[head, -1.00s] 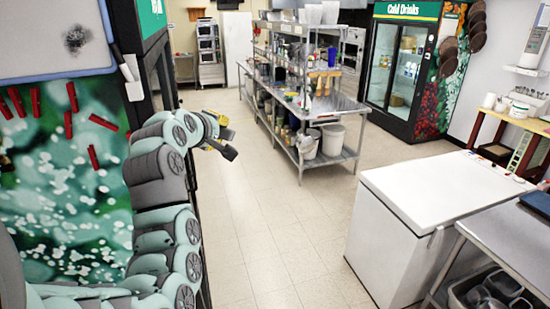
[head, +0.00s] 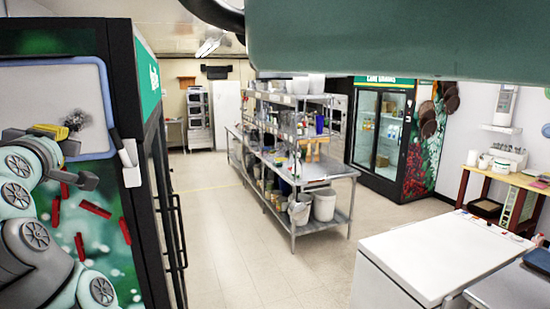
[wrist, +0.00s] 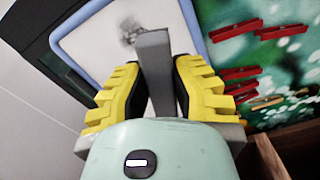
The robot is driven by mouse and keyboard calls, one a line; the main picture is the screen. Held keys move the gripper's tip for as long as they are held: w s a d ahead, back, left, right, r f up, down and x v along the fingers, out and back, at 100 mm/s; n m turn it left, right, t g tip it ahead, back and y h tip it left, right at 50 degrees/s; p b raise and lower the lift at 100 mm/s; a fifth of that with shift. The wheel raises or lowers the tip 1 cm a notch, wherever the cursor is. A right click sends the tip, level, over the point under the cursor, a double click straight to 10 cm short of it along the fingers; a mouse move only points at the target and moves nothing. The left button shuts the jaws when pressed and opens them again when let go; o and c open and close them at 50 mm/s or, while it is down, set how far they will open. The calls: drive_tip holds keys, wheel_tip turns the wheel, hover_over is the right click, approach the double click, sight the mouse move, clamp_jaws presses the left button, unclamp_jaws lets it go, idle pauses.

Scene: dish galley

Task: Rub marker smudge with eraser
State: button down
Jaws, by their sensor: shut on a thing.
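A whiteboard (head: 100,90) with a blue frame is fixed to the side of a tall cooler at the left of the head view. The dark marker smudge (head: 77,116) is on its lower part and also shows in the wrist view (wrist: 129,32). My gripper (head: 66,140) is in front of the board's lower left, beside the smudge in the picture. In the wrist view its yellow-backed fingers (wrist: 152,82) are shut on a grey block, the eraser (wrist: 154,55). The eraser's far end overlaps the board close to the smudge; I cannot tell whether it touches.
Several red clips (head: 96,209) are on the green panel below the board. A white fitting (head: 128,155) sits at the cooler's edge. The aisle floor (head: 235,240) is clear. A steel shelf (head: 325,170) and a white chest (head: 430,255) stand to the right.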

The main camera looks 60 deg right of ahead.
sight(109, 133)
drive_tip(key=shift+p+x, duration=0.45)
drive_tip(key=shift+x, duration=2.35)
drive_tip(key=shift+x, duration=1)
drive_tip(key=shift+s+d+p, duration=0.4)
drive_tip(key=shift+s+d, duration=0.3)
drive_tip(key=shift+d, duration=0.35)
drive_tip(key=shift+s+d+p, duration=0.35)
drive_tip(key=shift+s+d, duration=0.35)
drive_tip(key=shift+d, duration=0.4)
drive_tip(key=shift+s+d+p, duration=0.4)
drive_tip(key=shift+s+d, duration=0.3)
drive_tip(key=shift+d, duration=0.35)
